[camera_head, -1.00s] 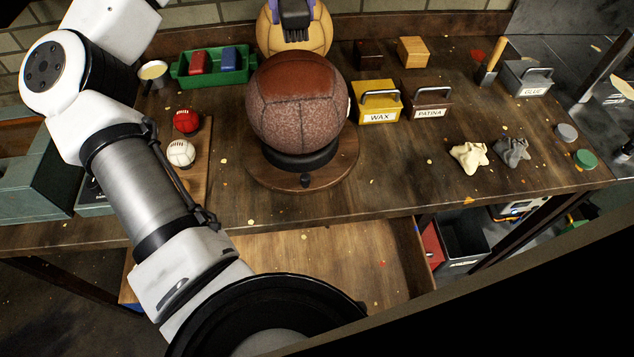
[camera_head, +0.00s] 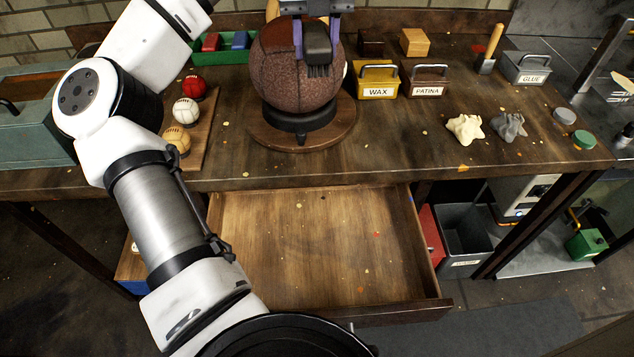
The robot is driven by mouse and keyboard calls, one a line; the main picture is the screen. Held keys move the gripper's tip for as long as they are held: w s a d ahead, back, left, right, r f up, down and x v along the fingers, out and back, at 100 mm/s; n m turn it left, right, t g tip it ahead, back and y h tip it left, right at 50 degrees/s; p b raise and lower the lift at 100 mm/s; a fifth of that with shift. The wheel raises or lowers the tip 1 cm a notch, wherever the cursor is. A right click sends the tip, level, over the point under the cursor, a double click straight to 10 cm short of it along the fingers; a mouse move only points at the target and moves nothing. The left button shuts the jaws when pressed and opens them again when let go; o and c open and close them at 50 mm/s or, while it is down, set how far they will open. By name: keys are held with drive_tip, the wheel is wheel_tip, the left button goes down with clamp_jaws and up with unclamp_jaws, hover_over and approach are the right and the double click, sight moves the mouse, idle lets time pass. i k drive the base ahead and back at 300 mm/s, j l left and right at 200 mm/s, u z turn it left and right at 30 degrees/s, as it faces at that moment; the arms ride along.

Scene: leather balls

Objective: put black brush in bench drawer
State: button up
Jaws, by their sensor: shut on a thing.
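My gripper (camera_head: 318,30) is at the top middle, in front of the upper part of a large brown leather ball. It is shut on the black brush (camera_head: 318,45), whose dark bristles point down. The brush hangs in front of the ball; I cannot tell if it touches it. The bench drawer (camera_head: 320,245) is pulled open below the bench top, and its wooden floor is bare except for small paint flecks. My gripper is above and behind the drawer.
The brown ball (camera_head: 285,80) sits on a round stand (camera_head: 300,138) on the bench (camera_head: 390,150). A yellow WAX box (camera_head: 377,82), a PATINA box (camera_head: 427,82) and two crumpled cloths (camera_head: 465,128) are to the right. Small balls (camera_head: 186,111) lie left.

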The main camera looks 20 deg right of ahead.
sight(314, 260)
drive_tip(key=k+j+z, duration=0.1)
drive_tip(key=k+z, duration=0.2)
drive_tip(key=z, duration=0.15)
drive_tip(key=k+z, duration=0.3)
drive_tip(key=z, duration=0.15)
